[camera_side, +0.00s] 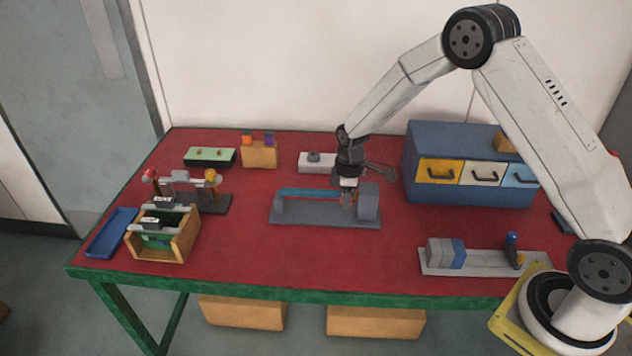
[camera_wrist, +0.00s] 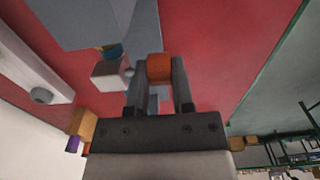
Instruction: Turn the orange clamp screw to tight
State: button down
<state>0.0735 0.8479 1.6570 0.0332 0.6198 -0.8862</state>
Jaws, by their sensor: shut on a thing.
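The orange clamp screw (camera_wrist: 159,67) shows in the wrist view as a small orange block between my two fingertips. My gripper (camera_wrist: 160,72) is shut on it, with one finger on each side. In the side view my gripper (camera_side: 348,199) points down at the right part of a grey fixture (camera_side: 290,219). A long blue piece (camera_side: 308,193) lies along this fixture, beside a grey upright block (camera_side: 369,203). The screw is hidden or too small to make out in the side view, and how tight it is cannot be told.
Behind my gripper is a white block with a grey knob (camera_side: 314,158). A blue drawer cabinet (camera_side: 465,140) stands to the right, and a grey plate with blocks and a blue handle (camera_side: 485,266) at the front right. A wooden rack (camera_side: 150,253) stands left. The front middle table is clear.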

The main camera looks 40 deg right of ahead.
jog(key=shift+s+d+t+y, duration=0.15)
jog(key=shift+t+y, duration=0.85)
jog(key=shift+s+d+t+y, duration=0.1)
jog(key=shift+d+t+y, duration=0.05)
jog(key=shift+t+y, duration=0.85)
jog(key=shift+s+d+f+t+y, duration=0.1)
jog(key=shift+f+t+y, duration=0.05)
jog(key=shift+t+y, duration=0.55)
jog(key=shift+f+t+y, duration=0.15)
jog(key=shift+t+y, duration=0.75)
jog(key=c, duration=0.8)
grip_release()
jog(key=shift+o, duration=0.2)
jog(key=shift+s, duration=0.1)
jog(key=v, duration=0.7)
jog(key=shift+s+d, duration=0.25)
jog(key=shift+d, duration=0.05)
